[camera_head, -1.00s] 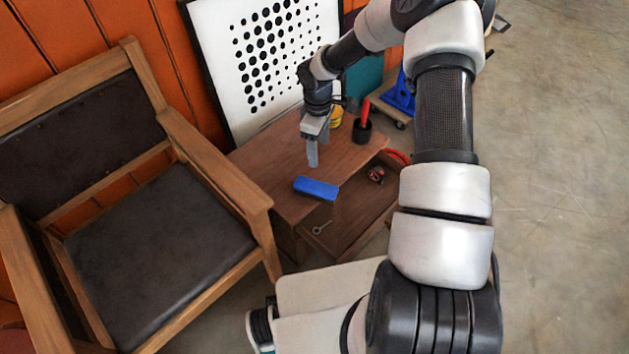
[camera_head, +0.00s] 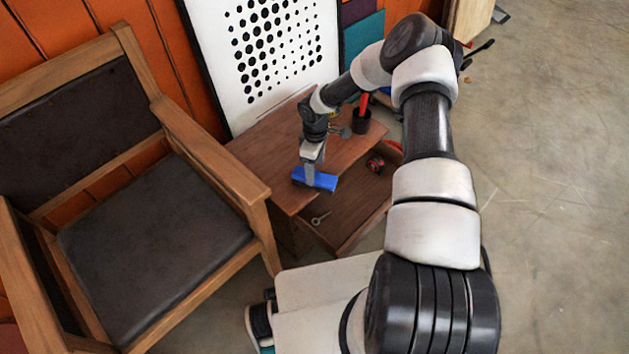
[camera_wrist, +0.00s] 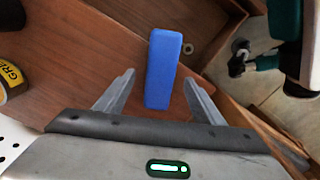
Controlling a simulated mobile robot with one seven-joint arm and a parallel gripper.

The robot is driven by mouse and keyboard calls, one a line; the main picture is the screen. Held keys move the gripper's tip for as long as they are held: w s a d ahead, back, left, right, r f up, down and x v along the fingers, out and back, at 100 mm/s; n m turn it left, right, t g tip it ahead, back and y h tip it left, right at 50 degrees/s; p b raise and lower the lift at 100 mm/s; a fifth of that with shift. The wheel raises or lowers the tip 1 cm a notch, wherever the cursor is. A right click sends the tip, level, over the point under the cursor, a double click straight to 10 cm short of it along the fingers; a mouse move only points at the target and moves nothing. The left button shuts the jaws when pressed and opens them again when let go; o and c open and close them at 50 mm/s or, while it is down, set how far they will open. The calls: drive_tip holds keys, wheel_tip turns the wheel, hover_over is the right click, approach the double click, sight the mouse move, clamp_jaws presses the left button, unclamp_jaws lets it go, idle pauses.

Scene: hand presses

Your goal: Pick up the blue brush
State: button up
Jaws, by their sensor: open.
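The blue brush (camera_head: 325,181) lies on the wooden table top (camera_head: 262,152) near its front edge. It is a plain blue block. In the wrist view the blue brush (camera_wrist: 163,68) points away from me, with its near end between the open fingers. My gripper (camera_head: 312,181) points down at the brush and hides part of it in the head view. In the wrist view my gripper (camera_wrist: 158,88) is open, with one finger on each side of the brush and a gap on both sides. I cannot tell its exact height above the table.
A black cup (camera_head: 361,121) with a red-handled item stands behind on the table. A yellow-labelled can (camera_wrist: 10,80) is at the left in the wrist view. A lower shelf holds a red tape measure (camera_head: 375,163) and a wrench (camera_head: 320,218). A wooden armchair (camera_head: 150,235) stands left.

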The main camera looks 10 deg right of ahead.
wheel_tip(320, 180, down, 5)
drive_tip(key=shift+a+r+b, duration=0.1)
drive_tip(key=shift+b, duration=0.55)
drive_tip(key=shift+r, duration=0.1)
drive_tip(key=c, duration=1.3)
